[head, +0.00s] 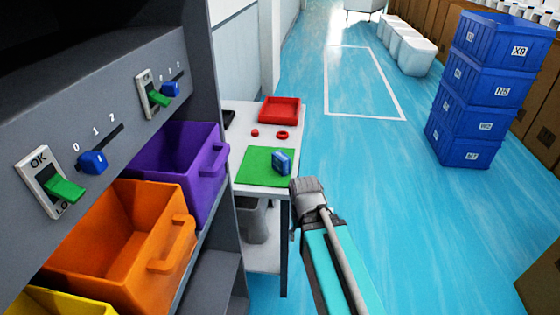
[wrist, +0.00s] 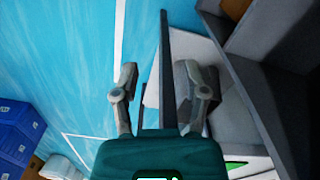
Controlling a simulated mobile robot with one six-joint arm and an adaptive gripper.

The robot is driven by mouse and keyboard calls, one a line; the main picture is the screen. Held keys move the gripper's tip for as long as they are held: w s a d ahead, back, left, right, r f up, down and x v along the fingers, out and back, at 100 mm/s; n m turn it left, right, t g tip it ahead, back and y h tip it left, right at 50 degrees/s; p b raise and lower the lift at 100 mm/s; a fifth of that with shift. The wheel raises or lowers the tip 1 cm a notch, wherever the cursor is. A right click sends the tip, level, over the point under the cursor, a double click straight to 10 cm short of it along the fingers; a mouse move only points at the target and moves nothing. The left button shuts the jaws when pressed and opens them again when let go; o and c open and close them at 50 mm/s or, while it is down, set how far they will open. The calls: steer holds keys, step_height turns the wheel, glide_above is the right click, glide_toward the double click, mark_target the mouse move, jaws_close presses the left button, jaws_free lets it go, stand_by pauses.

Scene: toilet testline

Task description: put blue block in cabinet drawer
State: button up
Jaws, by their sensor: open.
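The blue block (head: 281,161) sits on a green mat (head: 262,177) on the white table (head: 241,121), near its right edge. My gripper (wrist: 157,68) is open in the wrist view, its two fingers apart with no object held between them. In the head view my arm's grey end is beside the table's near right corner, close to the block but apart from it. The block does not show in the wrist view. At left, a grey cabinet (head: 120,65) holds open-topped purple (head: 190,160), orange (head: 125,230) and yellow (head: 50,303) drawers with handles.
A red tray (head: 280,109) and small red pieces lie farther back on the table. The cabinet panel carries green switches (head: 68,188) and blue sliders (head: 93,162). Stacked blue crates (head: 487,85) stand at right. The blue floor (head: 400,190) between is clear.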

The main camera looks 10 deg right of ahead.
steer(key=o, duration=0.3)
steer(key=shift+w+r, duration=0.1)
steer(key=shift+o, duration=1.1)
steer(key=shift+w+r+p, duration=0.2)
steer(key=shift+w+p, duration=0.05)
steer(key=shift+p, duration=0.05)
step_height(320, 180, up, 19)
steer(key=n+p, duration=0.5)
steer(key=p, duration=1.5)
glide_above(280, 155)
steer(key=shift+w+r+b, duration=0.1)
steer(key=shift+r+b, duration=0.1)
steer(key=shift+b, duration=0.1)
steer(key=shift+f, duration=0.15)
step_height(280, 155, down, 8)
steer(key=b, duration=0.8)
steer(key=shift+f+b, duration=0.2)
steer(key=shift+b, duration=0.15)
steer(key=shift+f, duration=0.15)
